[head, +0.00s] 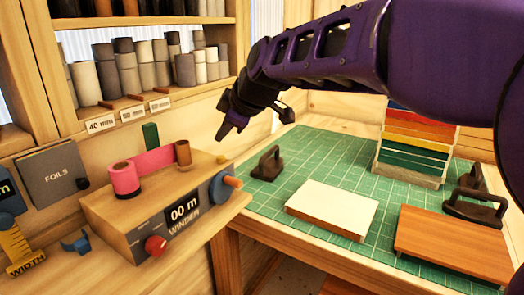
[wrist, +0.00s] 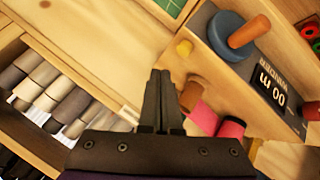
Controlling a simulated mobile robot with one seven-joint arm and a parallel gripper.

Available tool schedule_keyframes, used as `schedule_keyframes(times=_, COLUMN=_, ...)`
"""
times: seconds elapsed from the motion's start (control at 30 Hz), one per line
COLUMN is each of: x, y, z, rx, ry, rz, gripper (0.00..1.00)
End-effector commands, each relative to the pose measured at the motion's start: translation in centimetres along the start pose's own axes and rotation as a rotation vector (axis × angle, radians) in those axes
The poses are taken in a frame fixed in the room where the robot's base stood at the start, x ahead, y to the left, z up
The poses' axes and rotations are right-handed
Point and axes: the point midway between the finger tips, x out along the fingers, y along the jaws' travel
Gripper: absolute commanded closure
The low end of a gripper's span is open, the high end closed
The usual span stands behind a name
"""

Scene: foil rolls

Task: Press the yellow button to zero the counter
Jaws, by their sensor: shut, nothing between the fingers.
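The wooden winder (head: 125,215) stands on the left bench, and its display (head: 184,211) reads 00 m. In the wrist view, the yellow button (wrist: 184,47) sits on the winder's top, near the blue wheel (wrist: 228,33). My gripper (head: 222,134) is shut and empty, pointing down above the winder's far right end. In the wrist view its closed fingertips (wrist: 160,73) appear just below and left of the button, apart from it in the picture. The height gap cannot be told.
A pink roll (head: 125,178) and a brown spool (head: 182,153) stand on the winder, with a pink strip between them. A red knob (head: 155,245) is on its front. Shelves of grey rolls (head: 128,75) rise behind. A green mat (head: 330,160) lies right.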

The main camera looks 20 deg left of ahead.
Motion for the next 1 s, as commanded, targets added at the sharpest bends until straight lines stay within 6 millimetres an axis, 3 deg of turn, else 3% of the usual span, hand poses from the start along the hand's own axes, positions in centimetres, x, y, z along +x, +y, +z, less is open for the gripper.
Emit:
schedule_keyframes(times=0.23, x=-1.9, y=1.4, z=-1.4, rx=-0.001, ry=0.000, rz=0.000, gripper=1.00)
schedule_keyframes(times=0.87, x=-1.9, y=1.4, z=-1.4, rx=0.000, ry=0.000, rz=0.001, gripper=1.00)
schedule_keyframes(times=1.0, x=-2.3, y=2.5, z=-1.1, rx=0.035, ry=0.002, rz=0.034, gripper=1.00)
